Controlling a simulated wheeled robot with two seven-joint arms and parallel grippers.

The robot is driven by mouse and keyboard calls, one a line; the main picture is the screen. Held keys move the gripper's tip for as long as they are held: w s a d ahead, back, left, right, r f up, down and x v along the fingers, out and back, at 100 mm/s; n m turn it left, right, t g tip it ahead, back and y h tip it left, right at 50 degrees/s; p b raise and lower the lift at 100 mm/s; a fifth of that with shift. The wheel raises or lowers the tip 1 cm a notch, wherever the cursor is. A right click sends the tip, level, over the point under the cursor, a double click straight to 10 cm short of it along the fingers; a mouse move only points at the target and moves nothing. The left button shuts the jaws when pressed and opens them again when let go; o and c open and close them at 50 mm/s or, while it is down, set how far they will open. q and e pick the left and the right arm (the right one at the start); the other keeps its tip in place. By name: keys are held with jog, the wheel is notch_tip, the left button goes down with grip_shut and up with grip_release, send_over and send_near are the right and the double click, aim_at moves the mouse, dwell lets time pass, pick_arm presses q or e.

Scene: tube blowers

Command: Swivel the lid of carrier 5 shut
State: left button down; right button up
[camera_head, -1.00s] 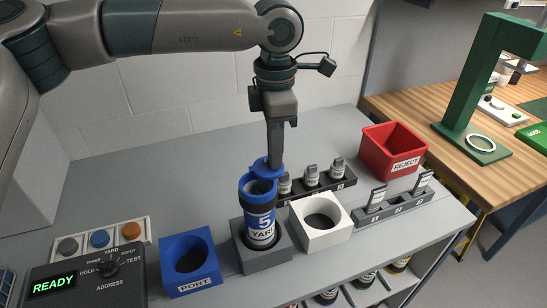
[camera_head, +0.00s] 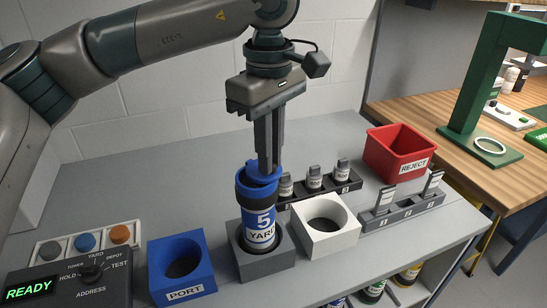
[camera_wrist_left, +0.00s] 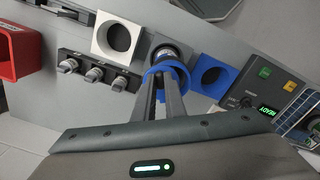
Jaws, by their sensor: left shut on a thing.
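Carrier 5 (camera_head: 261,222) is a blue and black tube with a white label reading 5 and YARD. It stands nearly upright in a grey block (camera_head: 246,262). Its blue lid (camera_head: 250,183) is at the top, on the far side, and seems to cover part of the mouth; how far is hard to tell. My left gripper (camera_head: 269,168) points down with its fingers shut on the lid. In the left wrist view, the fingers reach the blue lid (camera_wrist_left: 177,68), and the dark carrier mouth (camera_wrist_left: 166,53) shows partly beyond it. My right gripper is not in view.
A blue PORT block (camera_head: 167,258) stands left and a white block (camera_head: 322,242) right of the carrier. Racks with small labelled pieces (camera_head: 314,178) stand behind and right. A red REJECT bin (camera_head: 383,161) is at the back right. A control box (camera_head: 75,272) is front left.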

pick_arm(q)
jog(key=shift+s+a+f+m+b, duration=0.15)
jog(key=shift+s+a+m+b, duration=0.2)
jog(key=shift+m, duration=0.55)
jog(key=shift+s+a+m+b, duration=0.15)
jog(key=shift+a+m+b, duration=0.15)
jog(key=shift+m, duration=0.5)
jog(key=shift+s+a+m+b, duration=0.15)
jog(key=shift+a+m+b, duration=0.15)
jog(key=shift+m, duration=0.5)
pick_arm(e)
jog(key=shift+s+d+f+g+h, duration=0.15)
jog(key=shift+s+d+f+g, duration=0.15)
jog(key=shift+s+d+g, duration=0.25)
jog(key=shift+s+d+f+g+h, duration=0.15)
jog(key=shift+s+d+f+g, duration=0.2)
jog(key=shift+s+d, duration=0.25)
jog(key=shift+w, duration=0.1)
pick_arm(q)
jog(key=c, duration=1.8)
grip_release()
jog(key=shift+r, duration=0.2)
